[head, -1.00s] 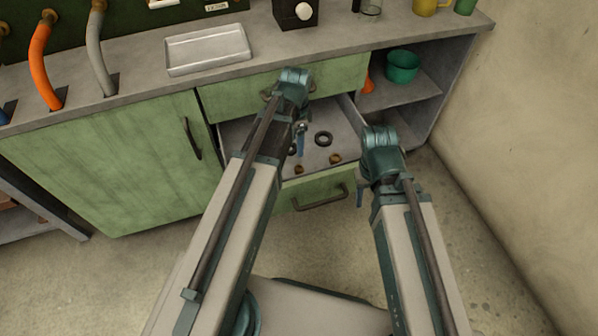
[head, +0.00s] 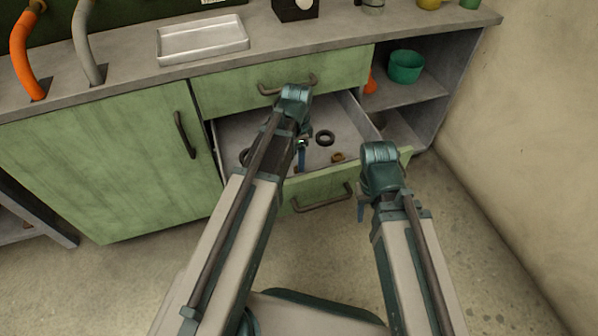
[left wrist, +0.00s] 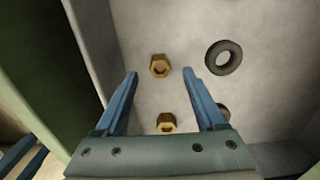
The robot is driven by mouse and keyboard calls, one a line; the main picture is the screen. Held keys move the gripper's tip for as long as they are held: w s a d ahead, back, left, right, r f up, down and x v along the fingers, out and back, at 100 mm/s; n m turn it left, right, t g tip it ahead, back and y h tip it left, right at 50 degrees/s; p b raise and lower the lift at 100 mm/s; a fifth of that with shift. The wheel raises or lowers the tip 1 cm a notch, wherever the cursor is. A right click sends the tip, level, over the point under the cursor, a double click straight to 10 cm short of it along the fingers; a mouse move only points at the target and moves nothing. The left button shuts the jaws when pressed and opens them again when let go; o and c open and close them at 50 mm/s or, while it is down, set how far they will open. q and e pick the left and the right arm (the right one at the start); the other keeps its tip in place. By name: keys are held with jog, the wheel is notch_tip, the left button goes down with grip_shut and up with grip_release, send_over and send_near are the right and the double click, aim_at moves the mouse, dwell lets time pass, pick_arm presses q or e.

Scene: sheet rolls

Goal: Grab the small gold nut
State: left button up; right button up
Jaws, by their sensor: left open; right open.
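Two gold nuts lie on the floor of the open drawer. In the left wrist view one gold nut (left wrist: 160,66) lies just beyond and between the fingertips. The other gold nut (left wrist: 167,123) lies lower, between the fingers near the palm edge, partly hidden. I cannot tell surely which is smaller. In the head view one gold nut (head: 338,157) shows near the drawer front; my left arm mostly hides the other. My left gripper (left wrist: 160,74) is open and empty, pointing down over the drawer (head: 232,130). My right gripper (head: 361,208) is open and empty, outside the drawer at the right.
A black ring (left wrist: 224,57) lies right of the nuts; a second dark ring (left wrist: 222,110) is partly behind a finger. The drawer's green front (head: 335,187) and side walls bound the space. The countertop holds a metal tray (head: 203,38). A green pot (head: 406,66) stands on the right shelf.

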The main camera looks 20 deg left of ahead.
pick_arm(q)
jog(key=f+b, duration=0.4)
jog(key=f, duration=0.1)
jog(key=shift+w+d, duration=0.15)
jog(key=shift+d, duration=0.1)
jog(key=shift+r, duration=0.15)
grip_shut()
